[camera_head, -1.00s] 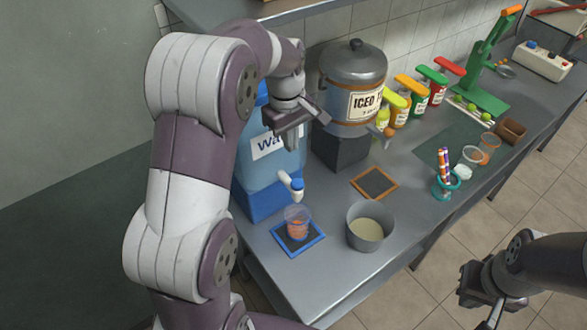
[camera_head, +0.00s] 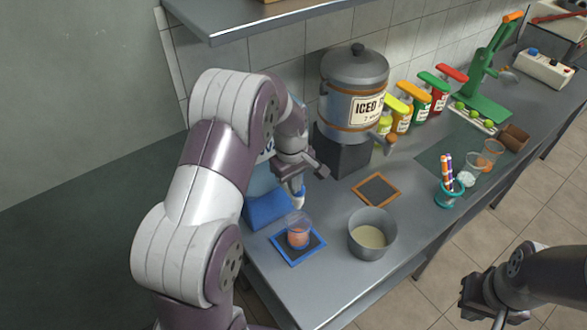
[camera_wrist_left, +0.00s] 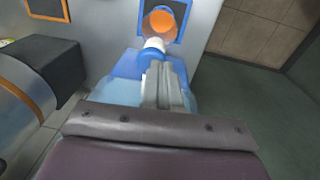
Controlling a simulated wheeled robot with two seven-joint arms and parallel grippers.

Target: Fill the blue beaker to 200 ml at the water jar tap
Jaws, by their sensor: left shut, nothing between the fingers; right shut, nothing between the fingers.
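A clear beaker (camera_head: 298,231) with an orange-red look in its lower part stands upright on a blue-framed dark mat (camera_head: 277,242); it also shows in the left wrist view (camera_wrist_left: 160,23). The blue water jar (camera_head: 265,208) stands behind it, mostly hidden by my left arm. Its white tap (camera_head: 299,201) is above the beaker and partly hidden by my left gripper. My left gripper (camera_head: 297,187) is shut and empty, right at the tap; I cannot tell whether it touches. In the left wrist view its fingers (camera_wrist_left: 165,85) point toward the tap (camera_wrist_left: 154,45). My right gripper (camera_head: 497,315) is shut and empty at lower right.
A grey pot (camera_head: 372,246) stands right of the beaker, with an orange-framed mat (camera_head: 377,189) behind it. An iced tea dispenser (camera_head: 353,95) stands on a dark block (camera_head: 342,151). Pump bottles (camera_head: 421,102), a teal pen cup (camera_head: 449,198) and a green press (camera_head: 484,100) are farther right.

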